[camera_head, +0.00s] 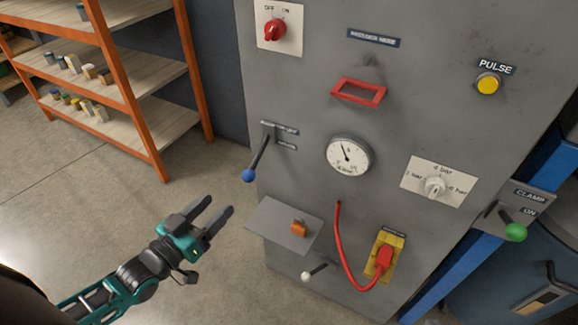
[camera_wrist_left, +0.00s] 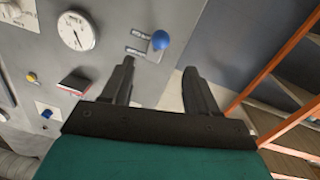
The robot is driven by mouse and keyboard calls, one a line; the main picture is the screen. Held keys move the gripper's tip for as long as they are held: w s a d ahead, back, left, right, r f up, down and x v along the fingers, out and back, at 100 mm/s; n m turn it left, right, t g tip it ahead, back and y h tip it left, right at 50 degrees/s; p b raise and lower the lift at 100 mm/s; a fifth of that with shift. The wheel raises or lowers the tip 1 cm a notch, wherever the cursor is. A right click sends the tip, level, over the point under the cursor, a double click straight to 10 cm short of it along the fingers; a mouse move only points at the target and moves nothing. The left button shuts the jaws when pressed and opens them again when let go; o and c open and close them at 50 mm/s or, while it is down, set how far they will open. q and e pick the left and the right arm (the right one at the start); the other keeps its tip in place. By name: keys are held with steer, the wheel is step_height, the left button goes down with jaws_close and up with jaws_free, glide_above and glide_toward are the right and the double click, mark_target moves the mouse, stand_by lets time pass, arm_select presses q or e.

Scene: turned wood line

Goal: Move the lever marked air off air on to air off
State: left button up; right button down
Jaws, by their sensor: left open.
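A lever with a blue ball knob (camera_head: 249,175) sticks out from the left part of the grey cabinet front, its arm slanting down and left. Two small dark labels (camera_head: 280,130) sit by its pivot; their words are too small to read surely. The blue knob also shows in the left wrist view (camera_wrist_left: 160,40), beyond the fingertips and near the gap between them. My left gripper (camera_head: 218,208) is open and empty, below and left of the knob and apart from it. My right gripper is not in view.
A grey shelf plate with an orange piece (camera_head: 299,228) juts out below the lever. A white-knobbed lever (camera_head: 307,276), red cable (camera_head: 343,250), gauge (camera_head: 348,156) and green-knobbed clamp lever (camera_head: 515,232) are nearby. Orange shelving (camera_head: 130,95) stands left; the floor between is clear.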

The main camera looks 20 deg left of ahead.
mark_target(244, 177)
arm_select(q)
steer(key=w, duration=0.4)
steer(key=w+d+b, duration=0.1)
steer(key=w, duration=0.4)
steer(key=w+d+b, duration=0.1)
steer(key=w, duration=0.3)
steer(key=shift+w+d+r, duration=0.15)
steer(key=shift+w, duration=0.1)
jaws_close()
